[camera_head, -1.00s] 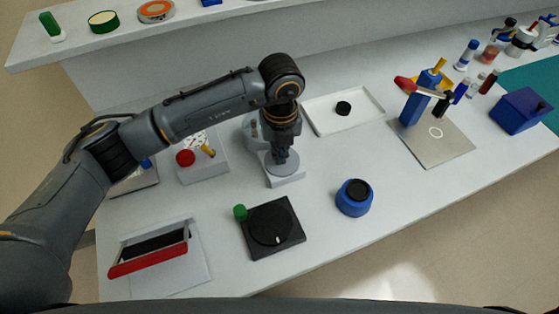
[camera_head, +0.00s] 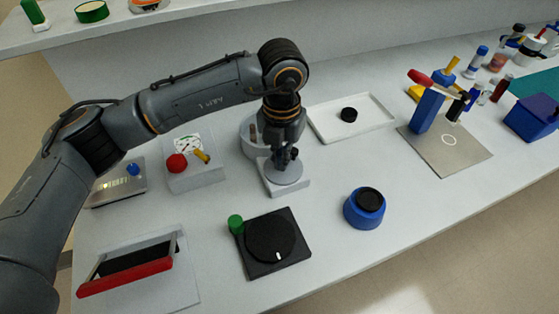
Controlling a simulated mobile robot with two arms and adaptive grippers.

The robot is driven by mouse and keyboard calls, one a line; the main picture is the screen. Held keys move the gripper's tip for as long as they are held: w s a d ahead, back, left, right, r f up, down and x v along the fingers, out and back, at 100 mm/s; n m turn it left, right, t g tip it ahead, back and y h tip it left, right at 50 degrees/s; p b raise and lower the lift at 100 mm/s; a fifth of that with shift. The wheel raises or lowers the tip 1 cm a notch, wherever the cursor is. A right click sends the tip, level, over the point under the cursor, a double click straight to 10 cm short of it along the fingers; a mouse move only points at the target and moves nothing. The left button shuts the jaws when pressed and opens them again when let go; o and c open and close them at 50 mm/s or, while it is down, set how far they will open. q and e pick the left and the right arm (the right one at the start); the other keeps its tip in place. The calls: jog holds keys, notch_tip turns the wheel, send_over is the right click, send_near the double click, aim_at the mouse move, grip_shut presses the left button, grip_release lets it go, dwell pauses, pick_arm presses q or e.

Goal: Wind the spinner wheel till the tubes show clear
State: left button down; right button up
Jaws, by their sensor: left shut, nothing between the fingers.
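A grey device stands mid-table: a flat grey disc (camera_head: 284,174), apparently the spinner wheel, on a light base (camera_head: 288,190), with a round grey housing (camera_head: 249,145) behind it at the left. A brown upright piece shows at the housing; I cannot make out the tubes or their contents. My left gripper (camera_head: 291,158) comes down from above over the disc, shut and empty. Its fingers hide part of the disc, and I cannot tell whether they touch it. My right gripper is not in view.
A black square unit with a round dial (camera_head: 270,238) and green knob stands in front. A blue round pot (camera_head: 365,209) is at its right. A gauge box (camera_head: 194,176) stands left, a white tray (camera_head: 378,127) behind right. Bare table lies between them.

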pick_arm(q)
jog(key=c, duration=2)
grip_release()
jog(key=shift+s+d+f, duration=0.25)
jog(key=shift+s+f, duration=0.05)
jog(key=shift+f, duration=0.15)
jog(key=shift+c, duration=0.2)
jog(key=o, duration=1.1)
jog(key=shift+d, duration=0.2)
jog(key=o, duration=0.9)
jog(key=shift+w+a, duration=0.15)
jog(key=shift+w, duration=0.25)
jog(key=shift+o, duration=0.2)
jog(key=shift+s+r, duration=0.1)
jog(key=shift+r, duration=0.05)
notch_tip(320, 180, up, 12)
